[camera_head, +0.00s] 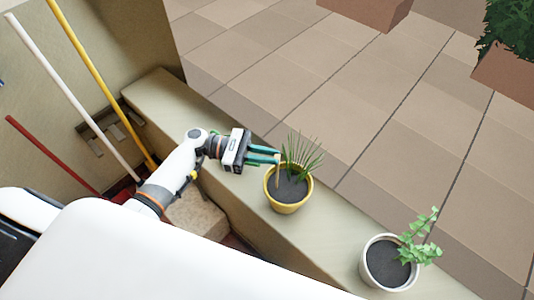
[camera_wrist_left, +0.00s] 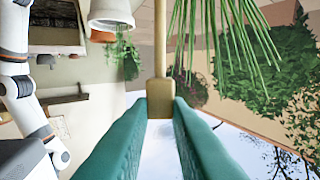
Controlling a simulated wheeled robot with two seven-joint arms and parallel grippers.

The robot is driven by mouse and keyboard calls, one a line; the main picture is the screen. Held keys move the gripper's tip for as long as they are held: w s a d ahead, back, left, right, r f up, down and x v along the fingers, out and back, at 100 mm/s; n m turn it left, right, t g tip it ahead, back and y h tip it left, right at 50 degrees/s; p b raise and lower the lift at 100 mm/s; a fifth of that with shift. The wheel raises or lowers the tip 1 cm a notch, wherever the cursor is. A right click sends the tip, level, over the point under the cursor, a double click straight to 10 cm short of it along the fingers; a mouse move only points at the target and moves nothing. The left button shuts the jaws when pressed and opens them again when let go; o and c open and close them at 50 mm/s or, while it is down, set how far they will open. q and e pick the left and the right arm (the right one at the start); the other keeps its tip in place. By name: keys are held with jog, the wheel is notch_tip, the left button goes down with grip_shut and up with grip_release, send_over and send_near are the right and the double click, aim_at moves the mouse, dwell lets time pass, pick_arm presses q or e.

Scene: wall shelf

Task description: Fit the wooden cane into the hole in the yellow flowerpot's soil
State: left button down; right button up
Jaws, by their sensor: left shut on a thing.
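The yellow flowerpot (camera_head: 283,208) stands on the ledge with dark soil and a spiky green plant (camera_head: 304,154) at its back. My left gripper (camera_head: 277,156) is above the pot's back left rim, its teal fingers shut on the wooden cane (camera_head: 278,174). The cane is thin, light brown and roughly upright, pointing down toward the soil. In the left wrist view its thicker block-like end (camera_wrist_left: 160,98) sits between the fingertips, and the shaft runs out of the top edge. I cannot tell whether its lower tip touches the soil or is in the hole. My right gripper is out of view.
A white pot (camera_head: 371,270) with a leafy plant stands further right on the ledge (camera_head: 240,190). Poles, white (camera_head: 75,95), yellow (camera_head: 105,85) and red (camera_head: 70,160), lean at the left. Tiled floor lies beyond the ledge.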

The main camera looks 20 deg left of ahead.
pick_arm(q)
jog(key=shift+f, duration=0.15)
dwell(0.4)
jog(key=c, duration=1.3)
grip_release()
jog(key=a+b, duration=0.1)
jog(key=a, duration=0.3)
jog(key=s+a+b, duration=0.1)
jog(key=a, duration=0.3)
jog(key=s+a+b, duration=0.1)
jog(key=a, duration=0.2)
jog(key=shift+a, duration=0.4)
jog(key=shift+f, duration=0.1)
